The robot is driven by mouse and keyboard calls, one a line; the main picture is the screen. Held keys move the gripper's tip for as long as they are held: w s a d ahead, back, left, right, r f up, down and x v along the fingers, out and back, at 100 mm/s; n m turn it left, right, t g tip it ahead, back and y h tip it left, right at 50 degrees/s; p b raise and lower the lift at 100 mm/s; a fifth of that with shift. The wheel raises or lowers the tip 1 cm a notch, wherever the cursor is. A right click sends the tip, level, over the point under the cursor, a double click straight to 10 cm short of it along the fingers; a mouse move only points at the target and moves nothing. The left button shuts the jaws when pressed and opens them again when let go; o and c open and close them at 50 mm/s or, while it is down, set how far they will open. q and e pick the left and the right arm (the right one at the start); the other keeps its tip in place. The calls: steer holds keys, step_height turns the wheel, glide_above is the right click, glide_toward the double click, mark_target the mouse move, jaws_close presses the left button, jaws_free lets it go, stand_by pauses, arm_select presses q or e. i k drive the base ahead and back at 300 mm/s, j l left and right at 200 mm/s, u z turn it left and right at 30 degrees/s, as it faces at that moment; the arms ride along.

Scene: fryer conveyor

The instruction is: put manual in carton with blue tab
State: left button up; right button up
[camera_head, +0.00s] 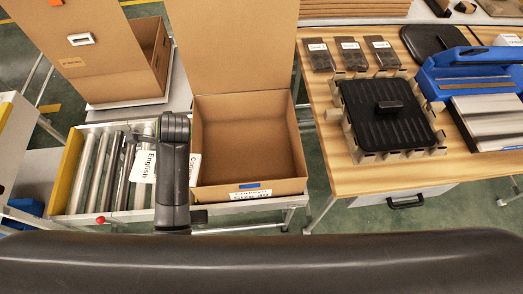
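The manual is a white booklet (143,166) printed "English". It is at the left carton wall, over the metal rollers, and my arm crosses in front of it. A white printed part also shows right of the arm, overlapping the carton's left edge. The open carton (240,108) is brown, empty inside, with its back flap raised. A blue tab (249,186) is on its front rim. My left arm reaches up from the bottom, and my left gripper (146,139) is at the manual. Its fingers are mostly hidden, so its grip is unclear. My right gripper is out of view.
A second brown carton (110,75) with an orange mark stands at the back left. The roller conveyor (100,170) lies left of the open carton. The wooden table (335,170) on the right holds a black basket-like tray (390,130), small dark packs (350,55) and a blue machine (470,70).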

mark_target(272, 155)
steer(key=i+j+z, duration=0.1)
steer(key=z, duration=0.3)
steer(key=j+z, duration=0.25)
steer(key=z, duration=0.15)
steer(key=i+j+z, duration=0.1)
steer(key=z, duration=0.3)
steer(key=j+z, duration=0.85)
steer(key=k+j, duration=0.05)
